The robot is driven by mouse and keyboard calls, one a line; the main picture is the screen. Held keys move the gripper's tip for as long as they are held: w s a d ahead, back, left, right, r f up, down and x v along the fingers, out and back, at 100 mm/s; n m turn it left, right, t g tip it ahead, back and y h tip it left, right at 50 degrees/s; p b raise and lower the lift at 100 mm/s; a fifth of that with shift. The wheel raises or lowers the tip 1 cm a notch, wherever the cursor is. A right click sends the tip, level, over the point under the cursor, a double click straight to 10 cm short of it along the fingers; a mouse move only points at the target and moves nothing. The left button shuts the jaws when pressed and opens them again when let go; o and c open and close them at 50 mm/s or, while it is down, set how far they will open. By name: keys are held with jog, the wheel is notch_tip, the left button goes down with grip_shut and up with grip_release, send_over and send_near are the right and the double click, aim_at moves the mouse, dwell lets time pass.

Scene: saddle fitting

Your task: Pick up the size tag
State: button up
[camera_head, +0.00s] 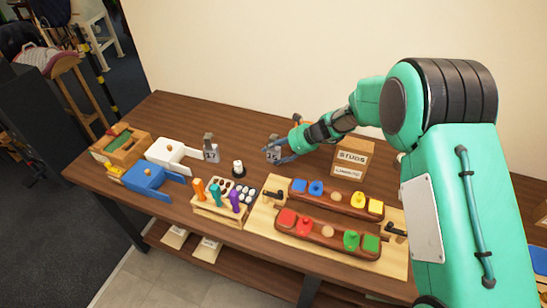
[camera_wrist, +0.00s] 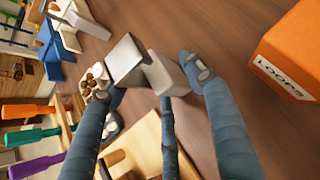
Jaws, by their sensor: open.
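A small grey metal piece with a pale slanted face, apparently the size tag (camera_wrist: 126,60), stands between my spread fingers in the wrist view. My gripper (camera_wrist: 150,88) is open around it, with one finger on the right and others on the left and below. I cannot tell whether any finger touches it. In the head view my gripper (camera_head: 276,154) is low over the back middle of the table, and the grey piece (camera_head: 272,143) is partly hidden by the fingers. A similar grey piece with dark marks (camera_head: 210,149) stands farther left.
An orange LOOPS box (camera_wrist: 291,50) stands close right in the wrist view.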

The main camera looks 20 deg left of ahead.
aim_at(273, 138)
jog(key=shift+x, duration=0.95)
jog(key=c, duration=1.3)
jog(key=shift+o, duration=0.2)
jog(key=shift+r+p, duration=1.2)
jog(key=shift+r, duration=3.8)
